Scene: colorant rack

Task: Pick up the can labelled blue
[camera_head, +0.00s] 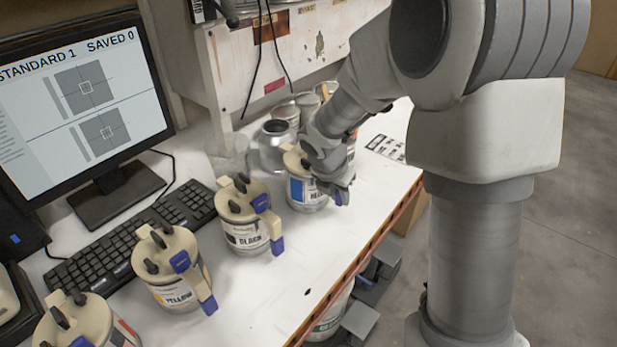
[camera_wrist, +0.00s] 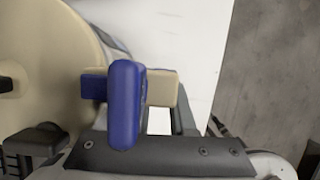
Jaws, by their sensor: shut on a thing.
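The can with a blue label patch (camera_head: 302,190) stands upright on the white bench, last in the row of cans. Its lettering is partly covered by my gripper and too small to read fully. My gripper (camera_head: 338,190) is at the can's right side, shut on its handle. In the wrist view the can's cream lid (camera_wrist: 50,70) fills the left side, and the blue-tipped handle (camera_wrist: 124,105) lies at the dark finger of my gripper. The fingertips are mostly hidden in the head view.
The black can (camera_head: 245,220), yellow can (camera_head: 172,270) and another can (camera_head: 85,325) stand to the left. Clear and metal containers (camera_head: 277,145) stand behind. A keyboard (camera_head: 130,235) and monitor (camera_head: 90,100) are at left. The bench front edge (camera_head: 375,240) is close.

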